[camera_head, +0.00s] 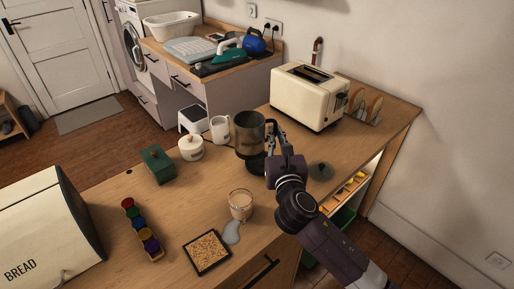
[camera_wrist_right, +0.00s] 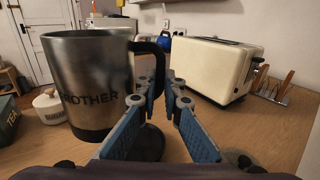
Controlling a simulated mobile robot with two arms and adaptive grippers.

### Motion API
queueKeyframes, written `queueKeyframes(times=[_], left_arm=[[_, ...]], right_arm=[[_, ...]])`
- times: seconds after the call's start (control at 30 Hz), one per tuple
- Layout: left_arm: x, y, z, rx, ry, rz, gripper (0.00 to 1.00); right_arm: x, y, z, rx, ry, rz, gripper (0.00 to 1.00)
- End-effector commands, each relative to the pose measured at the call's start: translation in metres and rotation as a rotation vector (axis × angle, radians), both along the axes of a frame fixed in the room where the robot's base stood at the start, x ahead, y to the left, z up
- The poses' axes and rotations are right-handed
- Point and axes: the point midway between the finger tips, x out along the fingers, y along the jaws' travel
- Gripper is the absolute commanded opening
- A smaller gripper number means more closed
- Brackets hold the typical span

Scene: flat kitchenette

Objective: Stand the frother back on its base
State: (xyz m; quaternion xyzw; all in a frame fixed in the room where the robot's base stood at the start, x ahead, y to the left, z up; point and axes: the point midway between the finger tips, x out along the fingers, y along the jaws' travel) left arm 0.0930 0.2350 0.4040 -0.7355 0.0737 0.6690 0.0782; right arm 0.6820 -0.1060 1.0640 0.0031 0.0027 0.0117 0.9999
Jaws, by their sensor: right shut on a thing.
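The frother (camera_head: 249,136) is a dark metallic jug, upright, with "FROTHER" lettering partly readable in the right wrist view (camera_wrist_right: 85,75). My right gripper (camera_head: 273,133) is shut on its black handle (camera_wrist_right: 163,46); the fingers (camera_wrist_right: 168,85) reach the handle in the wrist view. A dark round base (camera_wrist_right: 150,142) is on the counter, partly hidden by a finger; in the head view it shows just below the frother (camera_head: 257,164). The jug's bottom is offset from the base in the wrist view; I cannot tell the gap. My left gripper is not in view.
A toaster (camera_head: 307,97) stands behind right, a white mug (camera_head: 220,129) and sugar pot (camera_head: 191,148) left. A dark round lid-like piece (camera_head: 321,172) lies right of my gripper.

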Motion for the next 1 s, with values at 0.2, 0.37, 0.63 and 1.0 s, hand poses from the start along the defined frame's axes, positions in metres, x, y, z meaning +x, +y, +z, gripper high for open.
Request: queueKeyframes(times=[0.2,0.37,0.63,1.0], left_arm=[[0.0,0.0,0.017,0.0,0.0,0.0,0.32],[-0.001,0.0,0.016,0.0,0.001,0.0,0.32],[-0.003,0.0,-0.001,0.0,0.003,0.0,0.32],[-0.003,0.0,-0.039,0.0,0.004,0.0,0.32]], right_arm=[[0.025,-0.03,-0.01,0.003,-0.001,-0.053,0.0],[0.03,-0.037,-0.017,0.002,-0.003,-0.065,0.0],[0.03,-0.038,-0.034,0.002,-0.004,-0.065,0.0],[0.03,-0.037,-0.068,0.003,-0.004,-0.065,0.0]])
